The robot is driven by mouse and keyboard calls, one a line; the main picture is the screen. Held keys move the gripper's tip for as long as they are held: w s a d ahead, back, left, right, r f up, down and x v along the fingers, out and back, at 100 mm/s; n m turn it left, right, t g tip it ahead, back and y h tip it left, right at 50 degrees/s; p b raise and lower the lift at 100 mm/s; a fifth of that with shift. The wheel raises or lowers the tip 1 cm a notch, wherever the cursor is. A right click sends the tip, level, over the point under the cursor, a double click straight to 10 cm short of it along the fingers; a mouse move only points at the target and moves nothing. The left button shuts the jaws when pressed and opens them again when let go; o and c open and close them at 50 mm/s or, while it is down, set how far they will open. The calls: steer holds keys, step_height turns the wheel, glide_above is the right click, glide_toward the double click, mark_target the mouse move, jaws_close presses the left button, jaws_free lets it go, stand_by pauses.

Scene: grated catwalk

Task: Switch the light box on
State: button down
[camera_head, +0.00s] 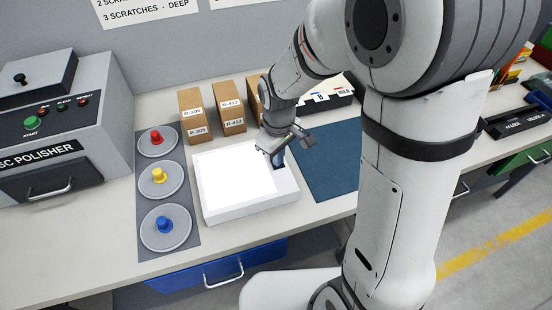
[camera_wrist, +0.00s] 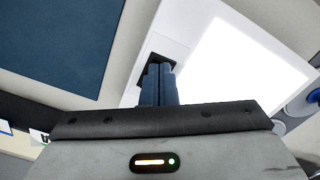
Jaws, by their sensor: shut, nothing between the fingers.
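The light box (camera_head: 246,206) is a white slab on the workbench, and its square panel (camera_head: 235,178) glows bright white. The lit panel also shows in the wrist view (camera_wrist: 245,75). My gripper (camera_head: 279,164) is shut and empty, pointing down at the right side of the box. In the wrist view its blue-grey fingertips (camera_wrist: 159,72) are together at a dark rocker-like switch area (camera_wrist: 148,74) on the box's white rim. The fingers partly hide the switch, and I cannot tell whether they touch it.
A blue mat (camera_head: 325,165) lies right of the box. A grey strip with red, yellow and blue knobbed discs (camera_head: 165,228) lies left. Brown cartons (camera_head: 228,107) stand behind. The disc polisher (camera_head: 60,130) is at far left.

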step_height(320, 180, up, 7)
steer(key=p, duration=0.5)
stand_by(0.6)
